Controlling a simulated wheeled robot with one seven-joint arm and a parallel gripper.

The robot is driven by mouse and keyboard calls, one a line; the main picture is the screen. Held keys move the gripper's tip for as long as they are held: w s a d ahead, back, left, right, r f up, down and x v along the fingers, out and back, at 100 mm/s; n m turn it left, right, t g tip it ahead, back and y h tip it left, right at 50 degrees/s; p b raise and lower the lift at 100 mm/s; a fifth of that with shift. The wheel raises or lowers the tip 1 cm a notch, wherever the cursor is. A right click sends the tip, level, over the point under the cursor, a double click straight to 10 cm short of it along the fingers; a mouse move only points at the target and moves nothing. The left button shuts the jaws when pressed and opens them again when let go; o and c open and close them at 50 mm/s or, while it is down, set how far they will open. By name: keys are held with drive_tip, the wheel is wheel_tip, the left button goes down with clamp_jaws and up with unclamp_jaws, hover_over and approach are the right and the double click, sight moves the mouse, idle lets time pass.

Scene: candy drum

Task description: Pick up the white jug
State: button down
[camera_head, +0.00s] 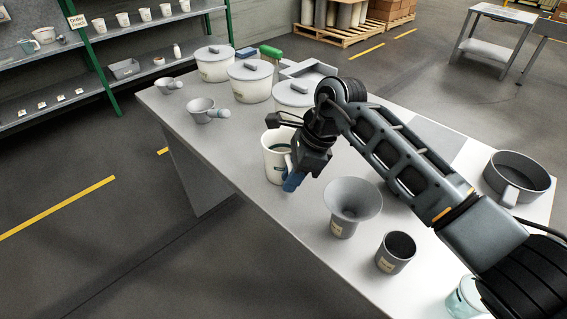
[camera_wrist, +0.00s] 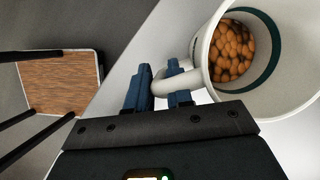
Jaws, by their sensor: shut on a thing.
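The white jug (camera_head: 275,162) is upright at the table's near-left edge, partly hidden behind my gripper. I cannot tell whether its base touches the table. In the wrist view, the jug (camera_wrist: 284,108) fills the upper right, with a dark green band inside and round orange-brown candies (camera_wrist: 232,50) in it. My gripper (camera_head: 291,180) is at the jug's handle side. In the wrist view, the blue fingers of my gripper (camera_wrist: 158,84) are on either side of the white handle (camera_wrist: 176,97), shut on it.
A grey funnel (camera_head: 353,200) and grey cup (camera_head: 395,252) stand nearby towards the front. Lidded white pots (camera_head: 249,82) and small grey scoops (camera_head: 203,108) are farther back. A grey pan (camera_head: 517,175) is at the right. The table's left edge (camera_head: 225,180) is close to the jug.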

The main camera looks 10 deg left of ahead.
drive_tip(key=shift+r, duration=0.1)
wheel_tip(320, 180, up, 10)
drive_tip(key=shift+f+b, duration=0.1)
drive_tip(key=shift+b, duration=0.7)
